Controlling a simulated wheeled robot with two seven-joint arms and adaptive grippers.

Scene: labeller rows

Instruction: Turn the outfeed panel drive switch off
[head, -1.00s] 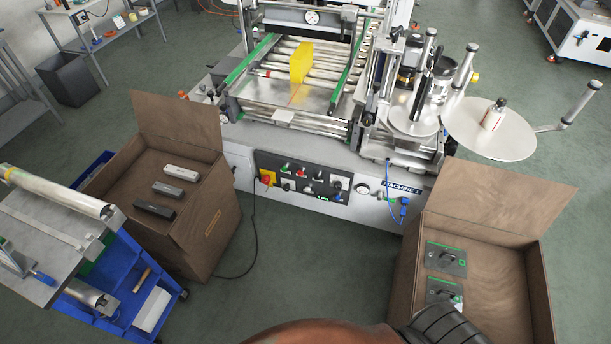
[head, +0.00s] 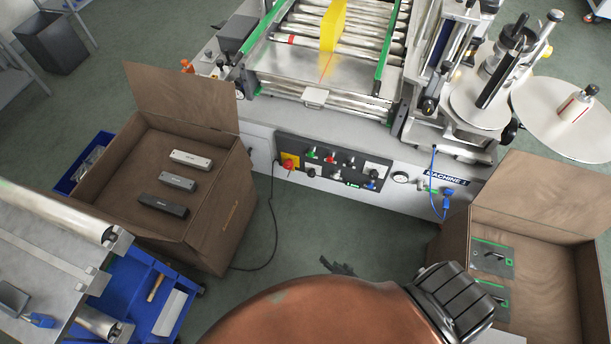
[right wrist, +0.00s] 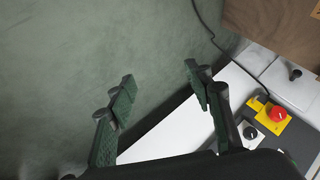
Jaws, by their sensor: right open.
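A dark control panel (head: 333,166) with several coloured knobs and a red knob on yellow (head: 289,163) is on the machine front. I cannot read which of these is the outfeed panel drive switch, or its setting. My right gripper (head: 340,268) is low in front of the machine, apart from panel and plates. In the right wrist view my right gripper (right wrist: 160,76) is open and empty. My left gripper is out of view.
The right-hand box (head: 455,236) has a raised flap. A left-hand box (head: 222,215) holds three small bars. A blue cart (head: 140,290) stands at lower left. A black cable (head: 275,225) lies on the floor.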

